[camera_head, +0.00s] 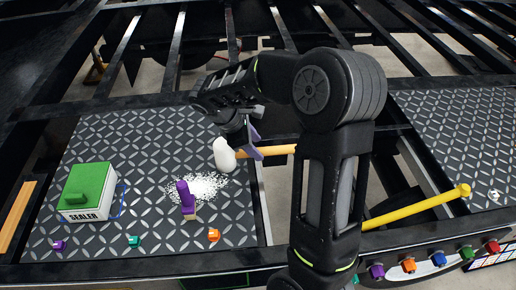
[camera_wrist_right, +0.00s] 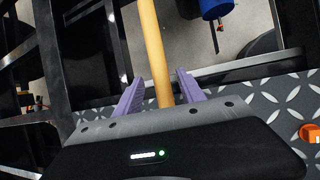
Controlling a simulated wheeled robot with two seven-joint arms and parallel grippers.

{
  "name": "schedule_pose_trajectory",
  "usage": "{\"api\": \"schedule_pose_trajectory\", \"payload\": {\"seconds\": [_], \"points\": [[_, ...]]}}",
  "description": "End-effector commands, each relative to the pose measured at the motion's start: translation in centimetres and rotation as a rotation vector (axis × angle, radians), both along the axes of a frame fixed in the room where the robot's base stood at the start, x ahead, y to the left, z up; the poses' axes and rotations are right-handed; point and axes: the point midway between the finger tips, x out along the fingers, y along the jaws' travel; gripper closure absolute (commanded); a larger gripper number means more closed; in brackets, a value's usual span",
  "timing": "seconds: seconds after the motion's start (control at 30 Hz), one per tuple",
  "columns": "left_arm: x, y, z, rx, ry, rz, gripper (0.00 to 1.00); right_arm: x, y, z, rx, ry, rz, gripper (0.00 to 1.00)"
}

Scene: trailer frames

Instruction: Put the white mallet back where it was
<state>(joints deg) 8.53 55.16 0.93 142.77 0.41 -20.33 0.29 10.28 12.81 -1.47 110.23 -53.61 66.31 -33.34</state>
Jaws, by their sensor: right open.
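The white mallet (camera_head: 224,155) lies at the right edge of the left diamond-plate panel. Its white head is on the plate and its wooden handle (camera_head: 272,150) extends right over the black frame rail, partly hidden behind my arm. My right gripper (camera_head: 252,146) is at the handle close to the head, with purple fingers. In the right wrist view the handle (camera_wrist_right: 154,50) runs between the two spread fingers (camera_wrist_right: 156,88), with a gap to the right finger. My left gripper is not in view.
A green-topped sealer box (camera_head: 88,190), a purple-handled brush (camera_head: 187,198) on white powder (camera_head: 208,186) and small colored pieces lie on the left panel. A yellow bar (camera_head: 418,207) lies right of my arm. Black rails with open gaps surround the panels.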

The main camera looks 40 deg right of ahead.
Motion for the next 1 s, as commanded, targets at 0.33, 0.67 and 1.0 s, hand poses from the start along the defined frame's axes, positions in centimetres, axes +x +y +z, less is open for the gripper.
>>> {"api": "schedule_pose_trajectory", "payload": {"seconds": [0.33, 0.67, 1.0], "points": [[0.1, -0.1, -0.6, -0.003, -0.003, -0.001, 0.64, 0.9, 3.4, 6.2, 0.002, -0.004, 0.002, 0.53], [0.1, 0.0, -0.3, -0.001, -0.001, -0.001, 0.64, 1.1, 4.5, 8.5, 0.002, -0.001, 0.001, 0.53], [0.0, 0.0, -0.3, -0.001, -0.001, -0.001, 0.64, 1.1, 4.5, 8.5, 0.001, 0.000, 0.001, 0.53]]}}
